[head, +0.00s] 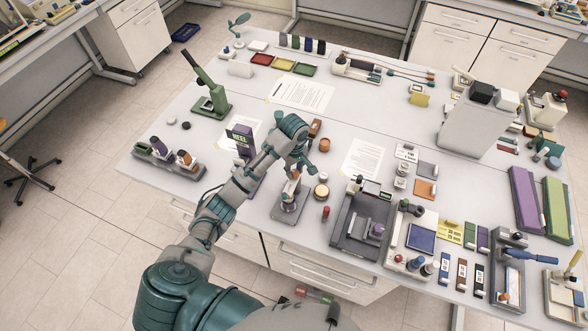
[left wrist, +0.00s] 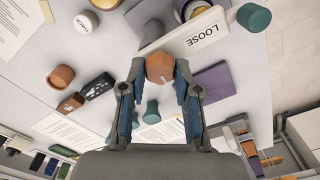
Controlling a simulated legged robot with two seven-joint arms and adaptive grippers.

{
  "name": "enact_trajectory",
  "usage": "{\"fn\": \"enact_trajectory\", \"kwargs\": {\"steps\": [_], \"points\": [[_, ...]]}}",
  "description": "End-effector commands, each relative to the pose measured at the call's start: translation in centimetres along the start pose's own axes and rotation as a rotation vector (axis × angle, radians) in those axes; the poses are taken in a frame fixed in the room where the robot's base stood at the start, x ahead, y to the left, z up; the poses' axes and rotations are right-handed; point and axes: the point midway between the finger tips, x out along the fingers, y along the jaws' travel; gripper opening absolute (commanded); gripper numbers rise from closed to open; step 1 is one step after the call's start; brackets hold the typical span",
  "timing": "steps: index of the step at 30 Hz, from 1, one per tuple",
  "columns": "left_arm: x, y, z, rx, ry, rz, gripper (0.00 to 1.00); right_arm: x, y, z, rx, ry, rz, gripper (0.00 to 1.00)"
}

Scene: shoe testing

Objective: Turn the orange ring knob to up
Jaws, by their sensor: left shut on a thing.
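The orange knob (left wrist: 159,67) is faceted and sits between my left gripper's fingertips in the left wrist view. A thin pale mark on it points toward the lower part of that picture. My left gripper (left wrist: 158,78) is shut on the knob, one finger on each side. In the head view my left gripper (head: 297,168) reaches down over a small grey stand (head: 288,207) near the table's front edge. The gripper partly hides the knob there. My right gripper does not show.
A purple HEEL block (head: 241,142) stands left of the gripper. An orange-brown cup (head: 323,145) and a round tan-topped pot (head: 321,191) are close on the right. A dark grey tray (head: 351,240) lies farther right. The table (head: 165,195) is clear at its front left.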

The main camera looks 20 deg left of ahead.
Motion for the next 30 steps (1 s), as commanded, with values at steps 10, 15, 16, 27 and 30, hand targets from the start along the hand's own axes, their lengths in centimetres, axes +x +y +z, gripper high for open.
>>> {"fn": "enact_trajectory", "kwargs": {"steps": [10, 15, 16, 27, 30], "points": [[0.09, 0.13, 0.30, -0.036, -0.004, 0.000, 0.00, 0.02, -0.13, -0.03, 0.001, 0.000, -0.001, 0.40], [0.15, 0.13, 0.38, -0.035, -0.005, -0.002, 0.00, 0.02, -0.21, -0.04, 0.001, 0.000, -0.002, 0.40], [0.16, 0.13, 0.39, -0.035, -0.005, -0.002, 0.00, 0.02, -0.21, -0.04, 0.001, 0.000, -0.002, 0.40], [0.17, 0.03, 0.26, -0.035, -0.004, -0.003, 0.56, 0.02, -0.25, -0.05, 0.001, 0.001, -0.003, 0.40], [0.11, -0.03, 0.14, -0.036, -0.004, -0.002, 0.56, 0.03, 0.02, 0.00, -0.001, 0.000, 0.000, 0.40]]}}
